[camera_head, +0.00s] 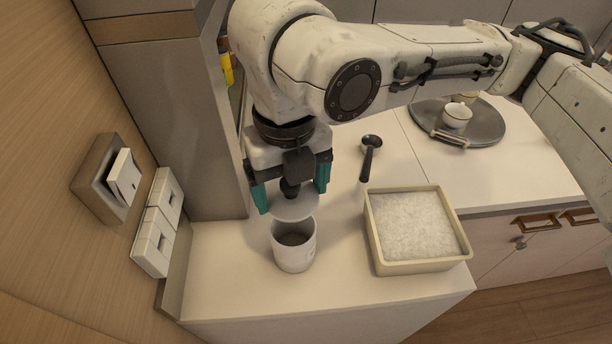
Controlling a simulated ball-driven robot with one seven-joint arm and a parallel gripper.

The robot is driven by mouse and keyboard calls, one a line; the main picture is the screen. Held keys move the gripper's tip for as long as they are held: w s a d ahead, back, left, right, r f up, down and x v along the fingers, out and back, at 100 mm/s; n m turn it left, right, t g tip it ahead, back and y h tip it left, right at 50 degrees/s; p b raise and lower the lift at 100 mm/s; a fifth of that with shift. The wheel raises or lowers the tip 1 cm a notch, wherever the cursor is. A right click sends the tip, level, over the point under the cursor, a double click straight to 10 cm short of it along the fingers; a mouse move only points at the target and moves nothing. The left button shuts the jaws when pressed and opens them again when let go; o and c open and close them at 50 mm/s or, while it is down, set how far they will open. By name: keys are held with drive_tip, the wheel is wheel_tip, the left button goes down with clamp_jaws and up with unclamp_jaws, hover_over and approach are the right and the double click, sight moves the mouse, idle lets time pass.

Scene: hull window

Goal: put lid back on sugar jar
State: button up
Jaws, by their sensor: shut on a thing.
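The sugar jar (293,250) is a white, open-topped cylinder standing upright on the pale counter near its left end. Its dark inside shows from above. My gripper (291,190) points down just behind and above the jar, its teal fingers on either side of a dark knob. It is shut on the lid (294,207), a pale round disc held by that knob. The lid looks roughly level and hangs above the jar's far rim. The jar's mouth stays mostly uncovered in this view. The exact gap between lid and rim cannot be told.
A cream square tray (420,266) filled with white grains stands right of the jar. A dark scoop (369,154) lies behind it. A wall with switches (155,225) borders the left.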

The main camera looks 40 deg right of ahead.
drive_tip(key=shift+a+f+b, duration=0.1)
drive_tip(key=shift+f+b, duration=2.15)
drive_tip(key=shift+f, duration=0.05)
drive_tip(key=shift+f+b, duration=0.6)
drive_tip(key=shift+f, duration=0.3)
drive_tip(key=shift+p, duration=0.3)
drive_tip(key=shift+f, duration=0.15)
idle(0.4)
drive_tip(key=o, duration=0.9)
drive_tip(key=shift+r+p, duration=3.35)
drive_tip(key=shift+r, duration=0.2)
